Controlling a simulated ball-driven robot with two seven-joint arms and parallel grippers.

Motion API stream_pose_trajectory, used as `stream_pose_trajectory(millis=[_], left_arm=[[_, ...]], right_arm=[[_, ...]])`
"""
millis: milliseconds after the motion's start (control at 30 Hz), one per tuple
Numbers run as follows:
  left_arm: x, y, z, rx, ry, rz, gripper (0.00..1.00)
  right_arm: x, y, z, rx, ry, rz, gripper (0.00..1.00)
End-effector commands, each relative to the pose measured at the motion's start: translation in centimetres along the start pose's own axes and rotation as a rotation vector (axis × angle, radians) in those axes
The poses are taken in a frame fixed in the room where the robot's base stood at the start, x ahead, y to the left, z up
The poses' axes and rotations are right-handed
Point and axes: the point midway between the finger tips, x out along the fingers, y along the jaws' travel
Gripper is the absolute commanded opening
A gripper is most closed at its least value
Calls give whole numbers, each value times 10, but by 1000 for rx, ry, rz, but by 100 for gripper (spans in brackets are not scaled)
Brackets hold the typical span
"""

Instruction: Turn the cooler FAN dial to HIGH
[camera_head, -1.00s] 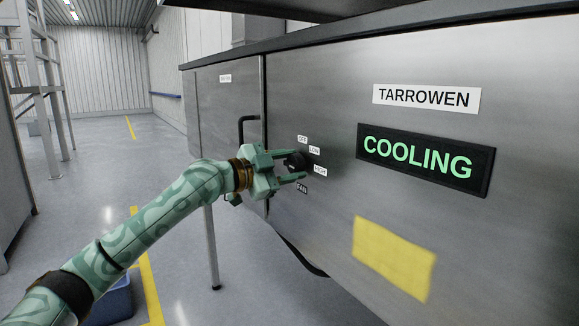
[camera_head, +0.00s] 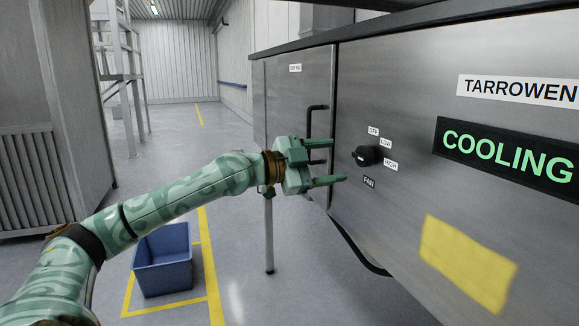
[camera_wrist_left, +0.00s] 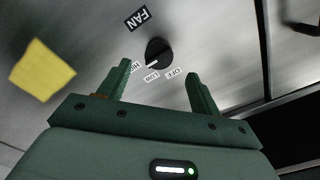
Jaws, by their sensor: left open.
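The black FAN dial (camera_head: 368,155) is on the steel cooler front, with OFF (camera_head: 373,131), LOW (camera_head: 386,143) and HIGH (camera_head: 391,165) labels around its right side and FAN below. In the left wrist view the dial (camera_wrist_left: 159,51) shows a white mark on the side facing the LOW label (camera_wrist_left: 152,77); its exact setting is hard to tell. My left gripper (camera_head: 337,161) is open and empty, left of the dial and apart from it. In the wrist view its fingers (camera_wrist_left: 159,70) spread to either side of the dial's line. My right gripper is not in view.
A lit COOLING sign (camera_head: 507,153) and a yellow patch (camera_head: 467,262) are right of the dial. A black door handle (camera_head: 311,133) is behind my left gripper. A blue bin (camera_head: 162,262) stands on the floor below my arm. The floor at the left is mostly clear.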

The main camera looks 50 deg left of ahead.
Motion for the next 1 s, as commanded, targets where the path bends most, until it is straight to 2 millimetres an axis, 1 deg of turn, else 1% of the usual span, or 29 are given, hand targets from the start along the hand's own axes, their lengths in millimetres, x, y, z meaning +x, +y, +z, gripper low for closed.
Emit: stream_pose_trajectory(millis=[100, 133, 167, 267, 400, 500, 600, 767, 1000], left_arm=[[-8, 3, -1, 4, -2, 10, 64], [-10, 3, -3, 2, 1, 11, 64], [-14, 1, -6, -3, 7, 9, 64], [-28, 0, -8, -3, 9, 6, 64], [-51, -2, -7, -4, 8, 0, 64], [-68, -2, -5, 0, 3, 0, 64], [-81, 0, -4, 0, 4, 2, 64], [-90, 0, -2, 5, 2, 4, 64], [-90, 1, -2, 5, 2, 5, 64]], right_arm=[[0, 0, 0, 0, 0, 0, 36], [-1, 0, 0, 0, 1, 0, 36], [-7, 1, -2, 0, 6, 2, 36], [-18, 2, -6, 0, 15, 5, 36], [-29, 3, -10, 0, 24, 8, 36], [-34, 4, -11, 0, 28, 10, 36], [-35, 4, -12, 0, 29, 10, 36], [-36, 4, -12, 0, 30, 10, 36], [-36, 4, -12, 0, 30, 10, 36]])
